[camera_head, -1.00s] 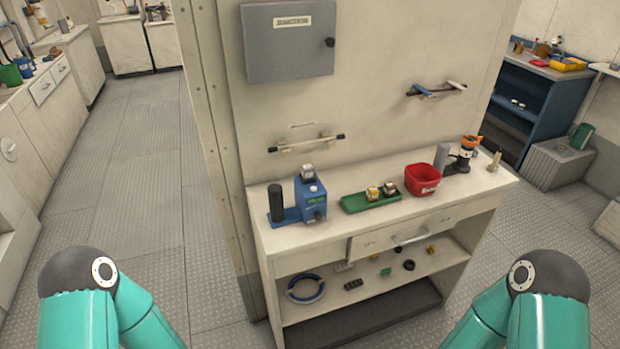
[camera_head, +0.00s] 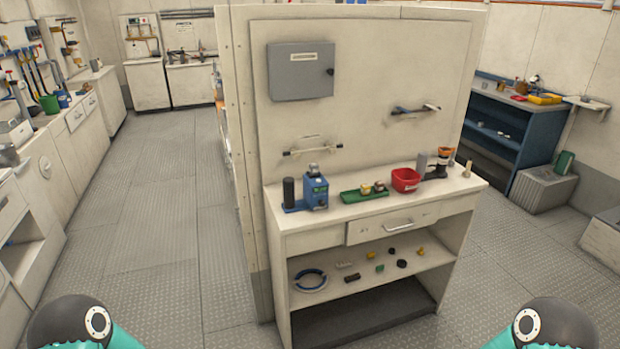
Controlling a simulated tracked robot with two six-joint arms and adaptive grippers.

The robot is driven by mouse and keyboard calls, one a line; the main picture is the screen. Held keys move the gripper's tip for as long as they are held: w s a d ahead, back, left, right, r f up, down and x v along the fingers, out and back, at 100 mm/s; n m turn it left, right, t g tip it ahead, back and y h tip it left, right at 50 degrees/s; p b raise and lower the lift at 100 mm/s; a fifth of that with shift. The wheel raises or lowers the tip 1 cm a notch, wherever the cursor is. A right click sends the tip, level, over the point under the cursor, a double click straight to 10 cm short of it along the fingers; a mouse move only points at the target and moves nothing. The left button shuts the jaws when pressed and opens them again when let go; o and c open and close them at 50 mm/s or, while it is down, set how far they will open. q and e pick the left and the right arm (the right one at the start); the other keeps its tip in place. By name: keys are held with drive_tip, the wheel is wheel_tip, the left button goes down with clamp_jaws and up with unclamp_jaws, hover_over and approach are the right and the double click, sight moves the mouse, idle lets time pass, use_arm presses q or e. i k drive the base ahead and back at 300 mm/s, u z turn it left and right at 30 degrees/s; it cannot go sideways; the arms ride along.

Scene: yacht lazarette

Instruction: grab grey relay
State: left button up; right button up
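I cannot single out a grey relay for certain at this size. A small greyish block (camera_head: 313,169) sits on top of a blue device (camera_head: 316,192) on the bench. Small pale-topped blocks (camera_head: 366,189) stand on a green tray (camera_head: 350,197) to the right of the device. Small items lie on the shelf below, among them a grey piece (camera_head: 344,265) and a dark piece (camera_head: 352,277). Only upper parts of my arms show at the bottom corners. Both my grippers are out of view.
The white bench (camera_head: 300,222) has a closed drawer (camera_head: 392,227) and an open shelf. A red bin (camera_head: 405,180) and a black-and-orange item (camera_head: 439,163) stand on its top. A grey wall box (camera_head: 300,70) hangs above. The floor (camera_head: 160,230) at left is clear.

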sight(313, 167)
drive_tip(key=u, duration=1.3)
drive_tip(key=i, duration=1.5)
drive_tip(key=u, duration=1.8)
drive_tip(key=i, duration=0.1)
drive_tip(key=z, duration=3.5)
drive_tip(key=k, duration=0.55)
drive_tip(key=z, duration=0.15)
drive_tip(key=i, duration=0.5)
